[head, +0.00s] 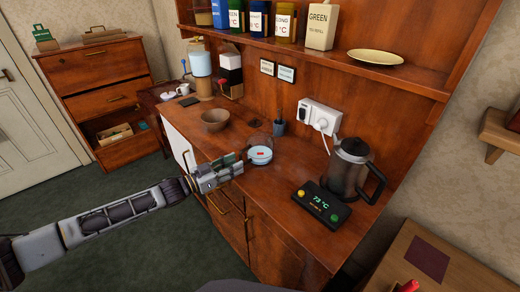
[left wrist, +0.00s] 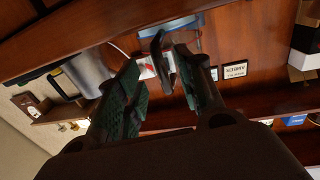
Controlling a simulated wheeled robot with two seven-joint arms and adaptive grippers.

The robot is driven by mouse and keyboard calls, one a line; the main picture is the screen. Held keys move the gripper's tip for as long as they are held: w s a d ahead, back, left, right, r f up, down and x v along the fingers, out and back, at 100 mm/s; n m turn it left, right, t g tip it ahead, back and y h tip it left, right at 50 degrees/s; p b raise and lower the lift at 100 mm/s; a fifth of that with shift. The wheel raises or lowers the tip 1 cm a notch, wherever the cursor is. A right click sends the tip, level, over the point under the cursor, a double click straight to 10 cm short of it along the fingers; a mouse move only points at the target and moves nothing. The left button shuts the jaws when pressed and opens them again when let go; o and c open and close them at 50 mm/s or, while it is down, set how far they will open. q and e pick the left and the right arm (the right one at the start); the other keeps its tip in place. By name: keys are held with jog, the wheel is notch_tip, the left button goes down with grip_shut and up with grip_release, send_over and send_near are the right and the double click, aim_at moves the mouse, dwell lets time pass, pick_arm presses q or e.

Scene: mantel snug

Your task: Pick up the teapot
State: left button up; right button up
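The clear glass vessel (head: 260,154), which looks like the teapot, stands on the wooden counter near its front edge, with something pale and a small red mark low in it. My left gripper (head: 238,166) is just left of it at the counter edge. In the left wrist view, the two green-padded fingers (left wrist: 156,58) are apart. A dark upright piece (left wrist: 159,50), likely the teapot's handle, shows in the gap between them; I cannot tell whether either finger touches it. Most of the teapot is out of that view. My right gripper is not in view.
A dark kettle (head: 347,172) stands right of the teapot, behind a black control panel (head: 322,204). A brown bowl (head: 215,119) is to the left, a dark blue holder (head: 279,128) behind. A shelf (head: 300,52) with canisters overhangs the counter (head: 285,178).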

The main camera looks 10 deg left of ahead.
pick_arm(q)
jog(key=shift+x, duration=1.8)
jog(key=shift+r, duration=0.1)
grip_shut()
